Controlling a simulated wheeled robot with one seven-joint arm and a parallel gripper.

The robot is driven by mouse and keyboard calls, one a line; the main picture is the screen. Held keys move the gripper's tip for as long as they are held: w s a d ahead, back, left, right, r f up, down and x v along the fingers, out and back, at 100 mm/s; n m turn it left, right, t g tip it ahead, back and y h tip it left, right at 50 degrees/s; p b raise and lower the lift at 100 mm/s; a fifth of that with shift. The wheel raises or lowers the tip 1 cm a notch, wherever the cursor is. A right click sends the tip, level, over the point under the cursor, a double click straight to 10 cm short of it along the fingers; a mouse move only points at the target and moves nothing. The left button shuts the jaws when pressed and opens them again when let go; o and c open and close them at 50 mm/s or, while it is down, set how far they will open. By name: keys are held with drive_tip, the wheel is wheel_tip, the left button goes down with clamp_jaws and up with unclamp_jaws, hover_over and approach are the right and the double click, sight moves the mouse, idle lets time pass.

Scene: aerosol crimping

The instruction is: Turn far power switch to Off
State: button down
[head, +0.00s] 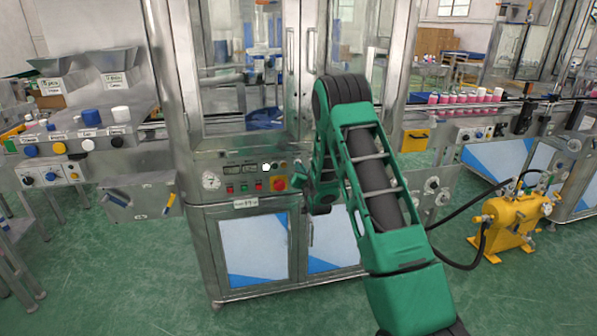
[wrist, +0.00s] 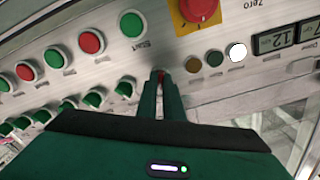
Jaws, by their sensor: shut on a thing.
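My gripper (head: 298,179) is at the front control panel (head: 220,185) of the tall glazed steel machine, just right of the red emergency knob in the head view. In the wrist view my gripper (wrist: 160,77) is shut, its two green fingers close together against the panel. A small bit of red shows between the fingertips; I take it for the power switch (wrist: 160,74). The fingers hide most of it, so its setting and label cannot be read.
Beside the fingertips are a red emergency knob (wrist: 198,8) on a yellow plate, a lit white lamp (wrist: 237,52) and a row of green and red buttons (wrist: 91,42). A yellow pump (head: 510,222) with black hoses stands on the floor at right.

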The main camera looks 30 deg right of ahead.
drive_tip(key=n, duration=1.1)
drive_tip(key=shift+a+f, duration=0.1)
drive_tip(key=shift+a, duration=0.15)
drive_tip(key=shift+n, duration=0.3)
drive_tip(key=c, duration=1.9)
unclamp_jaws()
drive_tip(key=shift+d, duration=0.1)
drive_tip(key=v, duration=1)
drive_tip(key=shift+s, duration=0.3)
